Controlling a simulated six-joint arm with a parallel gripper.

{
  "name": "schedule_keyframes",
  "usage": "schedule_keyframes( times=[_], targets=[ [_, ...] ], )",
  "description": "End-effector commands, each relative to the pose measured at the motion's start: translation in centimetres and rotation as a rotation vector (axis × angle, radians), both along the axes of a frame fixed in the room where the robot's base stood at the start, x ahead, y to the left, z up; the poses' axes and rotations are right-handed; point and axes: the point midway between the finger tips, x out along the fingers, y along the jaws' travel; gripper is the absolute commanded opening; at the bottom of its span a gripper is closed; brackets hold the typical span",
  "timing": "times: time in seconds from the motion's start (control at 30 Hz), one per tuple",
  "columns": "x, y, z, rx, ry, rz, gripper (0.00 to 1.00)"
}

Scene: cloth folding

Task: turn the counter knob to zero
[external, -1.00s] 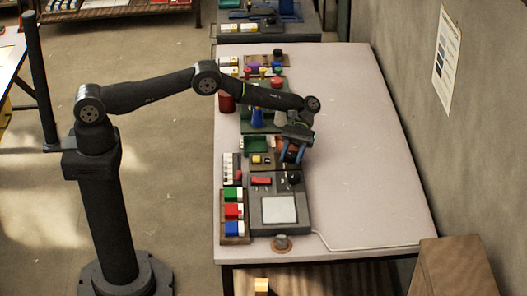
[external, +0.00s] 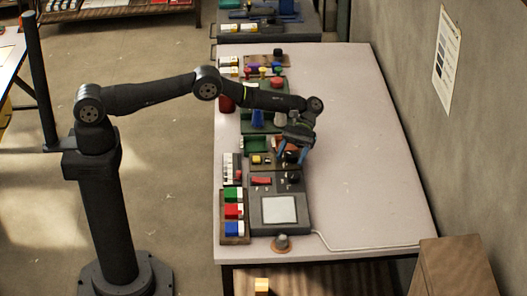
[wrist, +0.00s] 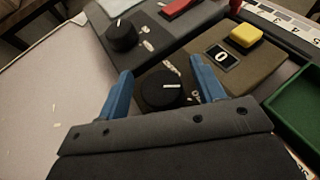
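The counter is a brown box (wrist: 258,72) with a small display (wrist: 222,57) that reads 0 and a yellow button (wrist: 246,36). Its round black knob (wrist: 163,92) has a white pointer line, which lies nearly level in the wrist view. My gripper (wrist: 163,88) is open, with one blue finger on each side of the knob in that view. In the external view my gripper (external: 297,153) is over the right end of the brown box (external: 259,161).
A grey device (external: 300,212) with a pale pad, red switch (wrist: 178,8) and another black knob (wrist: 122,35) stands beside the counter. A green tray (wrist: 300,110) is on the other side. The table (external: 360,170) is clear to the right, except for a cable.

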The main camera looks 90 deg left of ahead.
Motion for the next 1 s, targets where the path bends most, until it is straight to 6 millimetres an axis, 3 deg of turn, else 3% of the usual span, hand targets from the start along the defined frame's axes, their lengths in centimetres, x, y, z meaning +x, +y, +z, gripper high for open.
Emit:
schedule_keyframes(
  times=[0.27, 0.47, 1.0],
  targets=[
    [0.1, 0.1, 0.7, 0.001, -0.002, 0.001, 0.62],
    [0.1, 0.0, 4.0, 0.0, -0.005, 0.0, 0.62],
    [-4.0, -5.5, 8.2, 0.0, 0.0, -0.001, 0.62]
  ],
)
